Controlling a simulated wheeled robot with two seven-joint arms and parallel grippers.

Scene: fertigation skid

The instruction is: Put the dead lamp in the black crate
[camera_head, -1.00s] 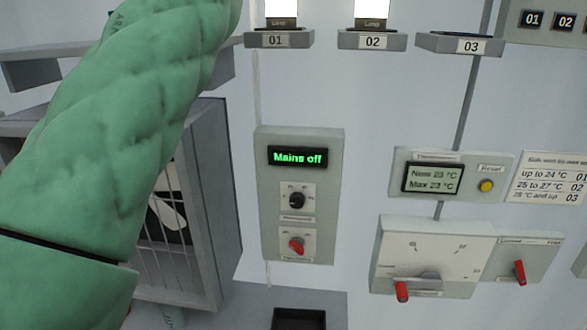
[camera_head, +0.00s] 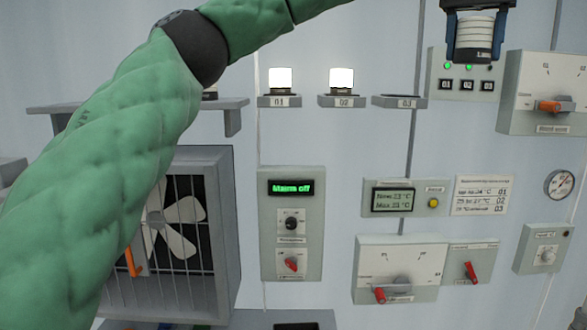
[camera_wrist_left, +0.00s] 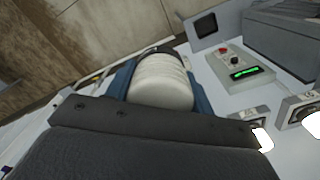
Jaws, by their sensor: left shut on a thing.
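My left gripper (camera_head: 476,38) is at the top right of the head view, shut on a white, ribbed, unlit lamp (camera_head: 475,30). The lamp also shows in the left wrist view (camera_wrist_left: 162,82), between blue fingers; its far end is dark. It is held clear of the wall panels, in front of the panel with small green lights. Socket 03 (camera_head: 400,101) on the wall is empty. A dark box (camera_head: 296,326), perhaps the black crate, is cut off by the bottom edge of the head view. My right gripper is out of view.
Lit lamps stand on sockets 01 (camera_head: 280,80) and 02 (camera_head: 341,80). A caged fan (camera_head: 172,225) is at the left, partly behind my green left arm. A control panel (camera_head: 291,240), a thermometer box (camera_head: 405,198) and red-handled switches (camera_head: 400,268) stick out from the wall.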

